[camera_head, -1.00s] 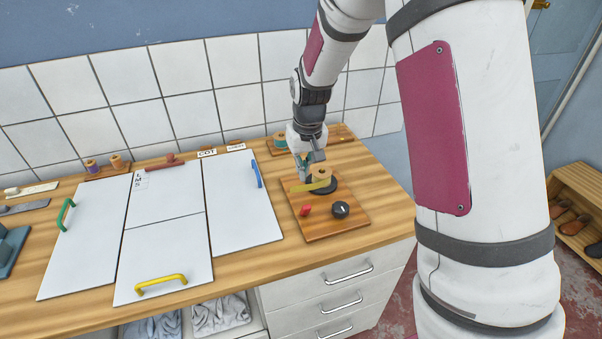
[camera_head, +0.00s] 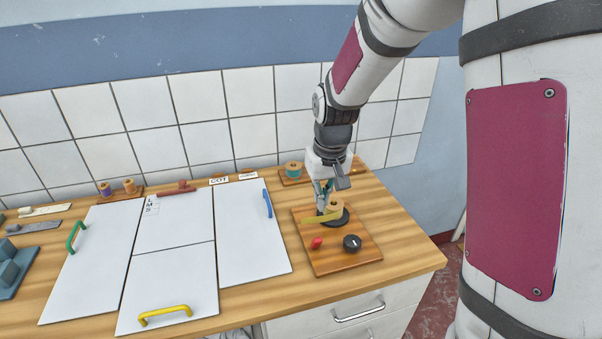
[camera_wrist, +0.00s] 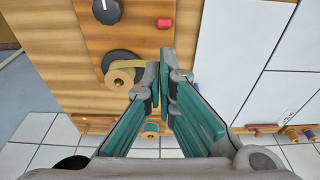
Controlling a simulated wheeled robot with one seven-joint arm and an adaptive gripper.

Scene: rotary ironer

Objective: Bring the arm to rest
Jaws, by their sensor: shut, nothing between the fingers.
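My gripper (camera_head: 323,197) is above the wooden control board at the right end of the worktop. In the wrist view my gripper (camera_wrist: 164,66) has its fingertips together with nothing between them. My arm reaches down to the board from the upper right.
The wooden board (camera_head: 335,258) also bears a black knob (camera_head: 352,243) and a red piece (camera_head: 317,242). White panels with a blue handle (camera_head: 267,203), yellow handle (camera_head: 165,314) and green handle (camera_head: 76,236) lie to the left. The tiled wall (camera_head: 240,115) stands close behind.

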